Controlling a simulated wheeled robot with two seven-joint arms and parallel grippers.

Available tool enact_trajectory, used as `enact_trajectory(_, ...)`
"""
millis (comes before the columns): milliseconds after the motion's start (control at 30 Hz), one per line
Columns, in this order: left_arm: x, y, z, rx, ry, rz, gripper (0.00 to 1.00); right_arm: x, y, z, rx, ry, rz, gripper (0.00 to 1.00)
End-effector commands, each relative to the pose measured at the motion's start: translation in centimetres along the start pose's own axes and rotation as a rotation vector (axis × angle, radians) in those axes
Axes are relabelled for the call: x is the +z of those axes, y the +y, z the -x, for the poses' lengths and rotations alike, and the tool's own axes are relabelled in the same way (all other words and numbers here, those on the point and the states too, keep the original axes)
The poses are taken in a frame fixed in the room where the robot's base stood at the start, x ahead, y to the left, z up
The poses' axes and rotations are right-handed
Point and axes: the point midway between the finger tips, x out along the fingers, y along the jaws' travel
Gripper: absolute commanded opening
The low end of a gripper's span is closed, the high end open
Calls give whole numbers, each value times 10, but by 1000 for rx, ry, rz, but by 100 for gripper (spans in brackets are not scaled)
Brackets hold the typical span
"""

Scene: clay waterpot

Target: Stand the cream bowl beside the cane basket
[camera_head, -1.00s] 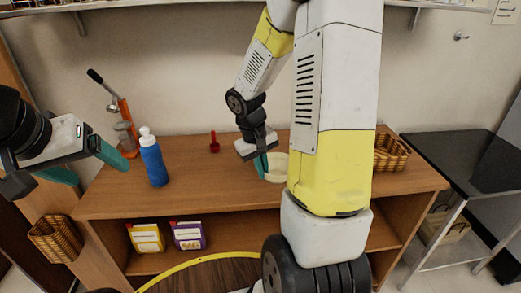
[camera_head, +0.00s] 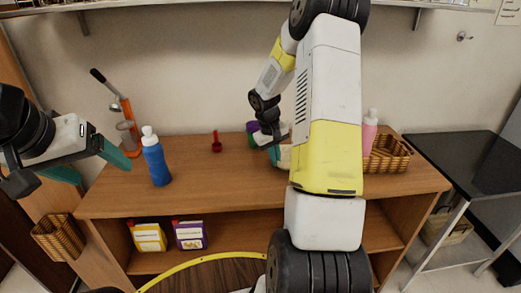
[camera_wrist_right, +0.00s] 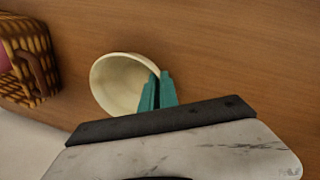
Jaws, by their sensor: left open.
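The cream bowl (camera_head: 284,157) is mostly hidden behind my right arm in the head view. I cannot tell whether the bowl touches the counter. The cane basket (camera_head: 390,160) stands at the counter's right, with a gap between it and the bowl; in the wrist view it is at left (camera_wrist_right: 32,80). My left gripper (camera_head: 92,164) is open and empty.
A pink bottle (camera_head: 370,128) stands at the basket. A purple and green container (camera_head: 252,131) is behind my right gripper. A blue bottle (camera_head: 156,162), red scoop (camera_head: 216,146) and orange press (camera_head: 128,118) stand left on the wooden counter (camera_head: 215,185), whose middle is clear.

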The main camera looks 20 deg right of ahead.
Motion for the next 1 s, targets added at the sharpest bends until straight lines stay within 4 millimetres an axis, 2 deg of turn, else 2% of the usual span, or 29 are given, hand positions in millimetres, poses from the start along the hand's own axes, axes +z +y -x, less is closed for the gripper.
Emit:
enact_trajectory(300,0,0,0,0,0,0,79,0,0,-2,1,1,0,0)
enact_trajectory(400,0,0,0,0,0,0,79,0,0,-2,1,1,0,23)
enact_trajectory(433,0,0,0,0,0,0,79,0,0,-2,0,1,0,26)
enact_trajectory(767,0,0,0,0,0,0,79,0,0,0,1,2,-1,26)
enact_trajectory(867,0,0,0,0,0,0,79,-1,0,9,1,3,-1,26)
enact_trajectory(1000,0,0,0,0,0,0,79,-1,0,35,2,6,-1,26)
